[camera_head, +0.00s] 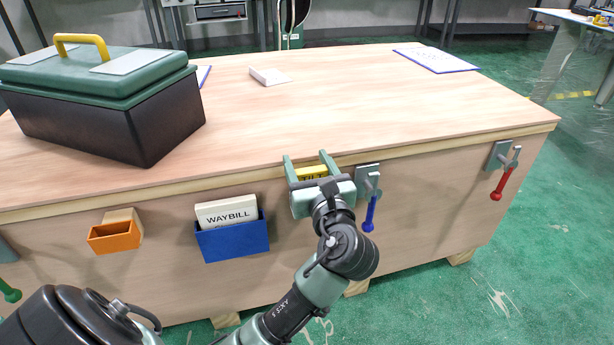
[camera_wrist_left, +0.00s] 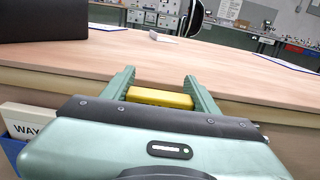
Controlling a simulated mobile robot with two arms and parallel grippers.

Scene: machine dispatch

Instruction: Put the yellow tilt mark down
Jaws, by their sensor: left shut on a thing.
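The yellow tilt mark (camera_head: 312,173) is held between the two fingers of my left gripper (camera_head: 309,165), at the front edge of the wooden crate top (camera_head: 400,110). In the left wrist view the yellow tilt mark (camera_wrist_left: 160,97) shows as a yellow block between the green fingers of my left gripper (camera_wrist_left: 160,88). The left gripper is shut on it. I cannot tell whether the mark touches the wood. My right gripper is not in view.
A green and black toolbox (camera_head: 150,120) stands on the left of the top. A blue holder (camera_head: 232,241) with a WAYBILL card (camera_head: 227,213), an orange holder (camera_head: 114,238), a blue-handled latch (camera_head: 370,205) and a red-handled latch (camera_head: 503,180) are on the front. The top's middle is clear.

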